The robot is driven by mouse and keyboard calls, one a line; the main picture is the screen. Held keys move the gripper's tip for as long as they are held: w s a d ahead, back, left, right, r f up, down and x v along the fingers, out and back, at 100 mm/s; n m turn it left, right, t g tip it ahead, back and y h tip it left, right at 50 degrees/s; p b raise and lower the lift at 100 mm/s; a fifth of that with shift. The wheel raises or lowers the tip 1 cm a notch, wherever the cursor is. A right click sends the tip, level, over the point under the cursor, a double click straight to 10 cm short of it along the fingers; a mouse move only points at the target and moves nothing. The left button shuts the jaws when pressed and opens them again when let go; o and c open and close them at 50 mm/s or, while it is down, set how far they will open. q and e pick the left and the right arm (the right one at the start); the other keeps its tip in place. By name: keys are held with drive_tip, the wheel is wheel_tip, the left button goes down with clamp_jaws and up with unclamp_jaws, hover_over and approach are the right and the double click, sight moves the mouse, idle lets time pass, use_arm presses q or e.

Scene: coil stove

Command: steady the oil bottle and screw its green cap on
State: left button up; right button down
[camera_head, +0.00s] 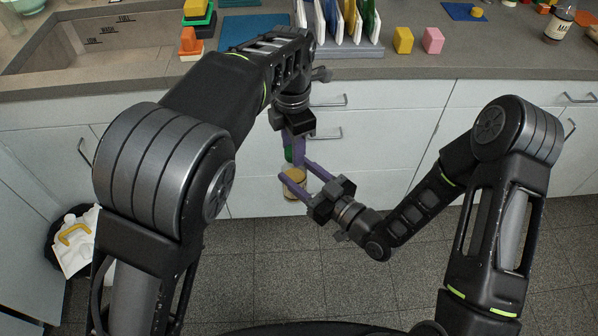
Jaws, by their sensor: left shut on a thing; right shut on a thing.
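The oil bottle (294,185), with yellowish contents, is held in the air in front of the cabinet doors. My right gripper (294,171) is shut on it, with one purple finger on each side. My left gripper (294,157) points down from above, directly over the bottle, and is shut on the green cap (288,153). The purple fingers hide most of the cap and the bottle's neck. I cannot tell whether the cap touches the neck.
The grey counter (400,68) runs behind my arms. It carries a rack (350,48), a yellow block (403,40), a pink block (433,40) and a dark bottle (559,22). A sink (100,40) is at left. A bin (72,240) stands on the floor.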

use_arm(q)
clamp_jaws()
